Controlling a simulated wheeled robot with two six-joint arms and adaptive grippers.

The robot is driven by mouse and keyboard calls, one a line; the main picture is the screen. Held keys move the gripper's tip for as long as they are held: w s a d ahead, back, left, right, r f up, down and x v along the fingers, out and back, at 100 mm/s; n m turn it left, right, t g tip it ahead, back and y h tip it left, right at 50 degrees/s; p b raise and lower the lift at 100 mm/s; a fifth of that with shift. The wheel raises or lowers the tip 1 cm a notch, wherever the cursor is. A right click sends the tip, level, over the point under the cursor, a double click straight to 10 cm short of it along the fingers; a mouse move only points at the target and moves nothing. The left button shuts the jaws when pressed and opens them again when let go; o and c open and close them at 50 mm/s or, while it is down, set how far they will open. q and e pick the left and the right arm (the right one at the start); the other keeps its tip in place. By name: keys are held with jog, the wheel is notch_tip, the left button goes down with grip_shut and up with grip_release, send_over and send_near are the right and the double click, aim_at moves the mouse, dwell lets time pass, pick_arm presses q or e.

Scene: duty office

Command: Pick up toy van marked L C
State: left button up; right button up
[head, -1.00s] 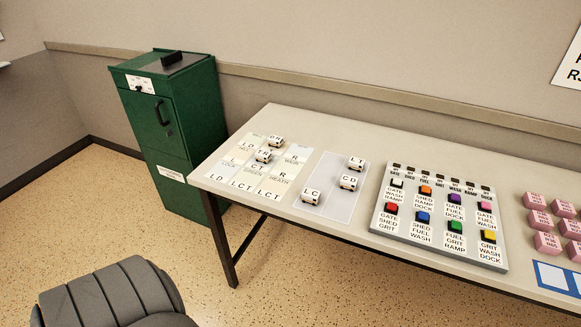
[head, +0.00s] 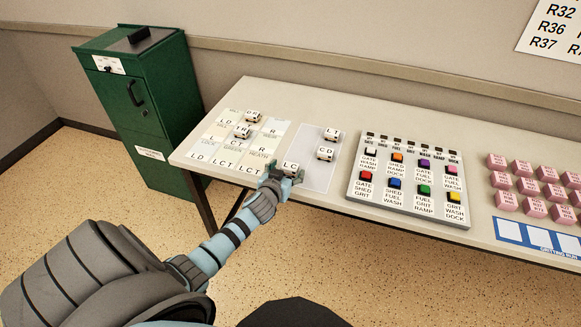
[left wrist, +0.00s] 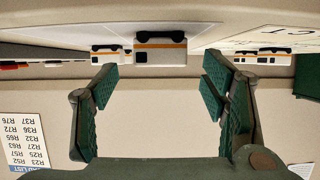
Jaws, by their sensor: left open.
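The toy van marked LC (head: 291,168) is small and white and stands on the near part of the pale mat (head: 313,180). My left gripper (head: 283,176) is at the table's front edge, open around the near side of this van. In the left wrist view, which is upside down, the van (left wrist: 160,50) shows in the gap between the open fingers (left wrist: 162,82), a little beyond the tips. No contact shows. The van's lower part is partly hidden by the gripper in the head view. My right gripper is out of view.
Vans marked CD (head: 325,153) and LT (head: 332,134) stand farther back on the mat. Vans DR (head: 253,116) and TR (head: 242,131) stand on the lettered grid (head: 222,160) at left. A button panel (head: 410,196) lies to the right, then pink blocks (head: 532,209).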

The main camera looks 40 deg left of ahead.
aim_at(290, 166)
pick_arm(q)
jog(key=b+x, duration=0.1)
jog(key=x, duration=0.3)
jog(key=shift+w, duration=0.1)
jog(key=c, duration=1.2)
jog(key=shift+r, duration=0.1)
